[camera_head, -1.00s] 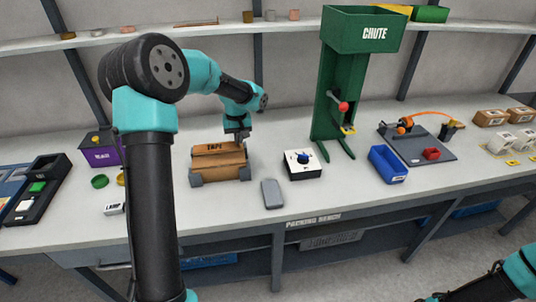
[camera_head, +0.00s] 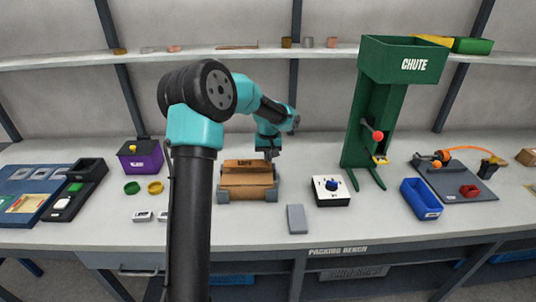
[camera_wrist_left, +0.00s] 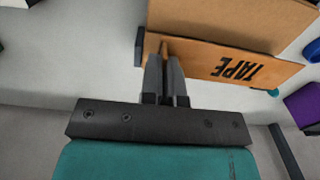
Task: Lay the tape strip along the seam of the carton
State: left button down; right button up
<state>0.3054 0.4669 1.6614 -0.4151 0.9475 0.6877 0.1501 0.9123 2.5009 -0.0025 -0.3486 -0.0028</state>
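The brown carton (camera_head: 246,194) sits on the bench, with grey blocks at its lower corners. A brown piece marked TAPE, which I take for the tape strip (camera_head: 243,164), is at its top; it also shows in the left wrist view (camera_wrist_left: 215,68). My left gripper (camera_head: 271,154) points down at the right end of this piece. In the left wrist view, my left gripper (camera_wrist_left: 167,64) has its fingers close together with a thin brown edge between the tips. Whether the strip touches the carton is unclear, and the seam is hidden. My right gripper is out of view.
The green chute (camera_head: 372,125) and blue bin (camera_head: 421,199) are farther right. A purple box (camera_head: 140,157) is left. Bare bench (camera_head: 260,238) lies in front.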

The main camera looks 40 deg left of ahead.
aim_at(268, 171)
pick_arm(q)
jog(key=shift+f, duration=1.8)
jog(key=shift+f, duration=0.35)
dwell(0.9)
jog(key=c, duration=1.8)
grip_release()
jog(key=o, duration=0.5)
jog(key=shift+o, duration=0.6)
jog(key=o, duration=0.4)
jog(key=shift+r, duration=0.1)
jog(key=shift+r, duration=3.4)
